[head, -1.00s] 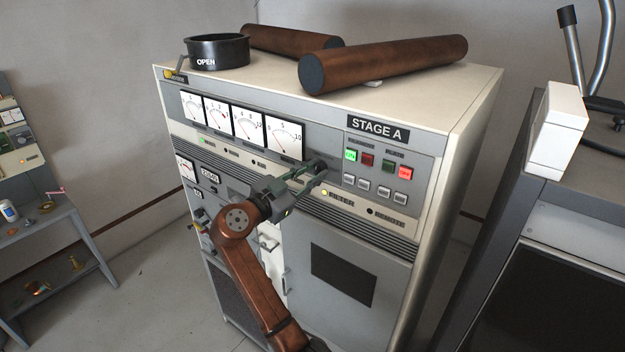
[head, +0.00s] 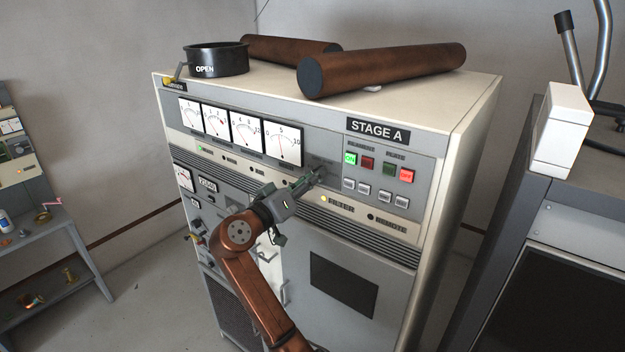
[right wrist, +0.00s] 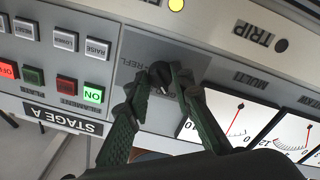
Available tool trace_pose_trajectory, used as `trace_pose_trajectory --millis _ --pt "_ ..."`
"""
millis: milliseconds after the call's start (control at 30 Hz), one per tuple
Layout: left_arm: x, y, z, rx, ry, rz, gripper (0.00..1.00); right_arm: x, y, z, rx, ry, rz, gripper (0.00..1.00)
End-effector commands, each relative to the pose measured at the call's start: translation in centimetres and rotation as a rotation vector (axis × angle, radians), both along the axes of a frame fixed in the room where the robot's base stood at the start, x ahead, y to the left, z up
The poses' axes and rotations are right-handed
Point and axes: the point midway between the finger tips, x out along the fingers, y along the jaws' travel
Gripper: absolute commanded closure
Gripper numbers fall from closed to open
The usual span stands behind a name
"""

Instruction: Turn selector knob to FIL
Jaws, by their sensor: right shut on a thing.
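The selector knob (right wrist: 160,75) is a small dark round knob on the grey panel, between the meters and the lit buttons, in the right wrist view. My right gripper (right wrist: 162,84) has its two green fingers closed on the knob, one on each side. In the head view my right gripper (head: 312,176) reaches up to the panel from below and hides the knob. My left gripper is not in view.
The STAGE A cabinet (head: 468,108) carries white meters (head: 284,145), a lit green ON button (head: 350,158) and a lit red OFF button (head: 407,176). Brown cylinders (head: 385,70) and a black ring (head: 216,60) lie on top. A grey bench (head: 45,240) stands at left.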

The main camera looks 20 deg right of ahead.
Motion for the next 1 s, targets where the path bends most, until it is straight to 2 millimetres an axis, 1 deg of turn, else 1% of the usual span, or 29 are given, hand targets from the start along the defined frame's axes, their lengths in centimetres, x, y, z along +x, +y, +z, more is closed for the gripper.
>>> trace_pose_trajectory --millis 33,267,600,800,1000 --pt "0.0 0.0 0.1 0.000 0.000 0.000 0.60 -0.1 0.2 0.8 -0.037 0.021 0.006 1.00" --pt "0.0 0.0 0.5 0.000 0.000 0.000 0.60 -0.1 0.2 0.8 -0.170 0.194 0.005 1.00" --pt "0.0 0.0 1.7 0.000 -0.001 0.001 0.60 -0.1 0.2 0.8 -0.352 0.427 0.004 1.00" --pt "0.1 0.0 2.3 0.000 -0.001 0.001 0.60 -0.1 0.2 0.8 -0.428 0.527 0.005 1.00" --pt "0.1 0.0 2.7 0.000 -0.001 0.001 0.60 -0.1 0.2 0.6 -0.476 0.589 0.005 1.00"
